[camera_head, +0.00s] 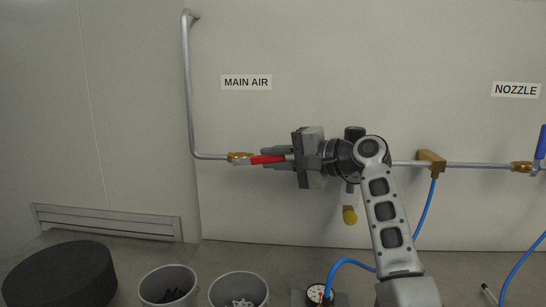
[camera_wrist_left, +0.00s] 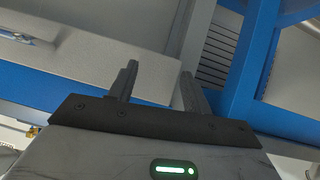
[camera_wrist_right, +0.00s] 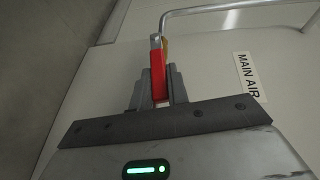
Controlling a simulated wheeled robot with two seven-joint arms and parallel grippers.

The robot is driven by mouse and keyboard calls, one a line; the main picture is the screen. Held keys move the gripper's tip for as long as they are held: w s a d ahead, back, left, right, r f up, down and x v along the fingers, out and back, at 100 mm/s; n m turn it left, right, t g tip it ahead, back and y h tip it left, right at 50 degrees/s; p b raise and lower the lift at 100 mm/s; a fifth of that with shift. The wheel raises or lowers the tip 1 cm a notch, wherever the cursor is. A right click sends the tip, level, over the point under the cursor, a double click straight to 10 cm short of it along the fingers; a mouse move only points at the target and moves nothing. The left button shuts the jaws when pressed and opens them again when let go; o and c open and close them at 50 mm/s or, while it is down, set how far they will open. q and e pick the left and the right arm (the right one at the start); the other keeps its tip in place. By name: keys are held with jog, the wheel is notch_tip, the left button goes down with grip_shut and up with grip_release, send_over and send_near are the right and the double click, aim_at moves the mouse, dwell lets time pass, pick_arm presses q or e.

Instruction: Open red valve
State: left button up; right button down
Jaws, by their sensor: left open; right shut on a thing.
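The red valve handle (camera_head: 268,159) lies level along the metal pipe below the MAIN AIR label (camera_head: 246,82). Its brass valve body (camera_head: 239,158) shows at the handle's left end. My right gripper (camera_head: 277,158) reaches in from the right and is shut on the red handle. In the right wrist view the red handle (camera_wrist_right: 158,76) sits between the two fingers of my right gripper (camera_wrist_right: 157,88). My left gripper (camera_wrist_left: 157,82) shows only in the left wrist view, with its fingers apart and nothing between them.
A blue valve handle (camera_head: 541,142) is at the far right under the NOZZLE label (camera_head: 516,90). A brass fitting (camera_head: 431,159) with a blue hose hangs on the pipe. Two grey bins (camera_head: 168,279) (camera_head: 238,288), a black round object (camera_head: 62,276) and a gauge (camera_head: 317,293) are below.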

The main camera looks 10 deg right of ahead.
jog(key=shift+f+y, duration=0.2)
jog(key=shift+y, duration=0.1)
jog(key=c, duration=1.4)
grip_release()
jog(key=shift+o, duration=0.2)
notch_tip(320, 180, up, 3)
jog(key=s+a+r+b, duration=0.1)
jog(key=s+r, duration=0.9)
jog(key=s, duration=0.4)
jog(key=shift+a+b, duration=0.25)
jog(key=shift+b, duration=0.1)
